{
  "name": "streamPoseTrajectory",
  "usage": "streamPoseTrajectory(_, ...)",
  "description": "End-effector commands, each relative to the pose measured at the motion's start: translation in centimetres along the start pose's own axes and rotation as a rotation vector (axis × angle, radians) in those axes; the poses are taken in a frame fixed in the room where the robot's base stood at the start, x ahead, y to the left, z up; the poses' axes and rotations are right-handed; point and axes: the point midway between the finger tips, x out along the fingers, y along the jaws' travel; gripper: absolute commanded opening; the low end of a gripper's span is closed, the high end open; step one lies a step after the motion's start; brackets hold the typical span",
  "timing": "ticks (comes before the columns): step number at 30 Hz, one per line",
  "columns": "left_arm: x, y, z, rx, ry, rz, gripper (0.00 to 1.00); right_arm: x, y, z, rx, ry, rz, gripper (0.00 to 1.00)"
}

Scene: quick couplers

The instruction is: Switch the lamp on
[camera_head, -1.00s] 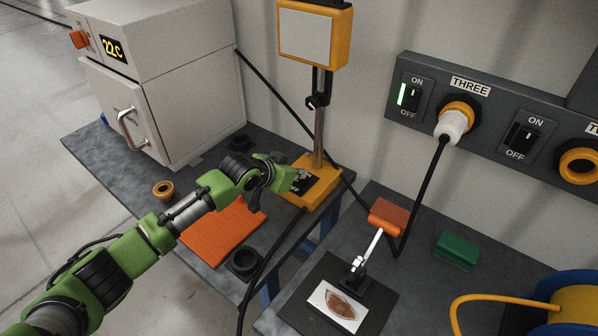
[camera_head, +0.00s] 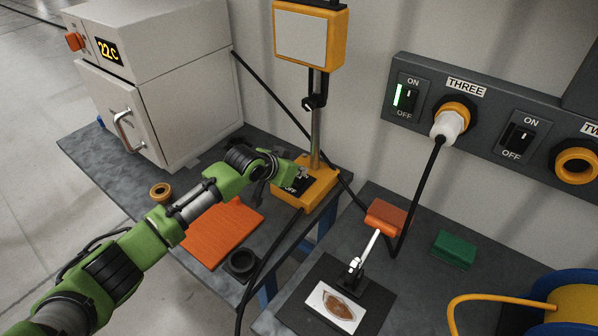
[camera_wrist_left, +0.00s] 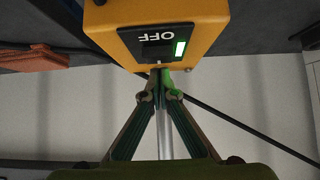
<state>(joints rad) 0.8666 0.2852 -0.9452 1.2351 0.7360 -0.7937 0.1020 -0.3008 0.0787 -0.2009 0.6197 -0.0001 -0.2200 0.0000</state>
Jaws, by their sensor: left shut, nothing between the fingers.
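The lamp has a yellow base (camera_head: 320,188), a grey pole and a yellow-framed flat panel (camera_head: 308,35). The panel looks pale grey; I cannot tell that it glows. My left gripper (camera_head: 303,172) is shut and empty, its fingertips over the base's black switch plate. In the left wrist view, the base (camera_wrist_left: 205,20) shows upside-down OFF lettering and a lit green strip (camera_wrist_left: 180,48). The shut fingertips (camera_wrist_left: 160,78) are at the switch rocker there; whether they touch it is unclear. They partly hide the switch in the head view. My right gripper is not in view.
A grey oven (camera_head: 160,75) stands behind on the left. A black cable runs to a plug (camera_head: 446,124) in the wall panel, beside a switch (camera_head: 406,98) with a lit green strip. A gap separates the two tables.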

Motion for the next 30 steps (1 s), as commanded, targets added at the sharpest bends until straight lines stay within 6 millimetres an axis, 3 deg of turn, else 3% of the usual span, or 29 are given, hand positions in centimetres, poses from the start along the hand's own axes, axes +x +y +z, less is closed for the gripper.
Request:
streamPoseTrajectory(8,-1.3,0.0,-0.1,0.002,0.002,0.001,0.0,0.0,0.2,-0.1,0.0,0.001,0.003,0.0)
streamPoseTrajectory(24,-10.2,-0.1,0.0,0.001,0.002,-0.001,0.0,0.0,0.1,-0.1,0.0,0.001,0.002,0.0)
streamPoseTrajectory(30,-11.8,0.0,0.0,0.0,0.0,0.001,0.0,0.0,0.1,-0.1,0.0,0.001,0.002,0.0)
